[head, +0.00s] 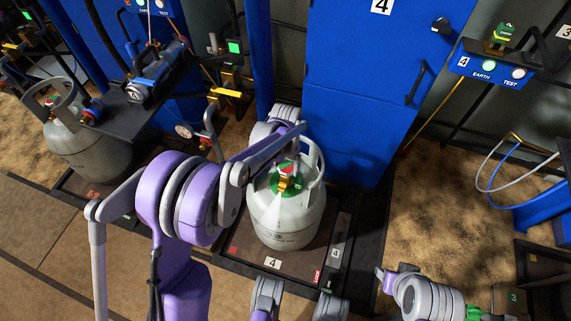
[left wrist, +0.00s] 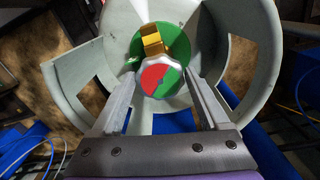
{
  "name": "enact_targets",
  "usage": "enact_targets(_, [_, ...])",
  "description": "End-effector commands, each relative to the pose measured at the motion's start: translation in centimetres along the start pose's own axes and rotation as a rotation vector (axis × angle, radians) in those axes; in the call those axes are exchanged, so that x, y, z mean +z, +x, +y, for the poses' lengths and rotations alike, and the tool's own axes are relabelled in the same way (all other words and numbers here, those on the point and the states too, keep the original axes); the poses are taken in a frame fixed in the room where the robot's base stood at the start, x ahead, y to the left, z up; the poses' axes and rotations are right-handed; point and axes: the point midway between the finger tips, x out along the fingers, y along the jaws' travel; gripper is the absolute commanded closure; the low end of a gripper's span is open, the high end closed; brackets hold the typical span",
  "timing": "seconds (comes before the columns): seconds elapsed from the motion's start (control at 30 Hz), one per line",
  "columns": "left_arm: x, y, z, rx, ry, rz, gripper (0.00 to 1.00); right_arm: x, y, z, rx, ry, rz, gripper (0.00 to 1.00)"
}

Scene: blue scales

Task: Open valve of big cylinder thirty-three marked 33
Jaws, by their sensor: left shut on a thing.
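A pale grey gas cylinder (head: 285,215) stands upright on a scale platform marked 4. Its number is too small to read. A cut-out collar surrounds its top, with a green ring and a brass valve fitting inside. In the left wrist view, the red and green valve knob (left wrist: 160,82) sits in front of the brass fitting (left wrist: 152,42). My left gripper (left wrist: 161,88) reaches down inside the collar, its fingers on both sides of the knob, shut on it. In the head view my left arm partly covers the collar.
Another grey cylinder (head: 85,150) stands on a platform at the left. A blue cabinet (head: 365,90) rises behind the middle cylinder. A black shelf with a blue-handled device (head: 155,75) stands at the left. A blue earth/test box (head: 490,68) is at the upper right.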

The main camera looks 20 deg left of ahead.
Motion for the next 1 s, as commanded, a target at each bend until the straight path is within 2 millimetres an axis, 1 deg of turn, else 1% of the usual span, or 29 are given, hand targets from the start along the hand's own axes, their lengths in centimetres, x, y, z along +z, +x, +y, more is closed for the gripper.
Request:
enact_targets(0.2, [-0.01, -0.04, 0.03, 0.000, -0.116, 0.000, 0.77, -0.03, -0.12, 0.00, 0.000, 0.000, 0.000, 0.50])
enact_targets(0.4, [-0.02, -0.04, 0.05, 0.000, -0.172, 0.000, 0.77, -0.04, -0.16, 0.00, 0.000, 0.000, 0.001, 0.50])
enact_targets(0.93, [-0.02, -0.03, 0.06, -0.001, -0.191, 0.000, 0.77, -0.04, -0.17, 0.00, 0.000, 0.000, 0.001, 0.50])
enact_targets(0.97, [-0.02, -0.03, 0.06, -0.001, -0.191, 0.000, 0.16, -0.04, -0.17, 0.00, 0.000, 0.000, 0.001, 0.50])
enact_targets(1.0, [-0.02, -0.03, 0.06, 0.000, -0.191, 0.000, 0.09, -0.04, -0.17, 0.00, 0.000, 0.000, 0.000, 0.50])
